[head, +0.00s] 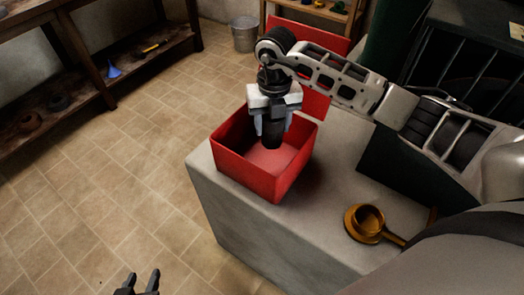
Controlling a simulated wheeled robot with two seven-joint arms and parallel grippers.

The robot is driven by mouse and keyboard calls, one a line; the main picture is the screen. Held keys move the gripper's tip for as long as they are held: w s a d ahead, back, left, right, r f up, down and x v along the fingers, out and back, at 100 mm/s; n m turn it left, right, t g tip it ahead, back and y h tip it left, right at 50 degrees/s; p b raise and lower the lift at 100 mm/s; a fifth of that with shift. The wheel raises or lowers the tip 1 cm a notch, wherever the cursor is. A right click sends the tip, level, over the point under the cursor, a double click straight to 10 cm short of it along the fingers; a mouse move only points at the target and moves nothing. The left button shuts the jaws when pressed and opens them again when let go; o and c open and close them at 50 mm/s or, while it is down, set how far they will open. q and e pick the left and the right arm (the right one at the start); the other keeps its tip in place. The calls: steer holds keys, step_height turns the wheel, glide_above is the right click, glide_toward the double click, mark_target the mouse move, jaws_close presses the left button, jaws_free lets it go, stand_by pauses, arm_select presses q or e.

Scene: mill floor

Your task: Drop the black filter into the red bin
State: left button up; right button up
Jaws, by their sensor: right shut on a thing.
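The red bin (245,172) stands on a pale grey block with its lid (316,98) raised at the back. My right gripper (273,136) points down over the bin's opening. It is shut on the black filter (273,133), a dark piece between its fingers; the gripper hides part of it. The filter's lower end shows against the red inside of the bin, and I cannot tell how far below the rim it is. My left gripper (141,284) is at the bottom edge, over the floor, with its fingers apart and nothing between them.
A brass-coloured scoop-like thing (367,222) lies on the grey block (235,225), right of the bin. A metal bucket (244,35) stands on the tiled floor behind. A wooden shelf (85,75) with a blue funnel (113,69) is at the left. The floor between is clear.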

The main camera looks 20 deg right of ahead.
steer(key=o, duration=1.1)
steer(key=shift+r, duration=0.1)
steer(key=shift+r, duration=0.2)
step_height(320, 180, up, 16)
steer(key=shift+f, duration=0.25)
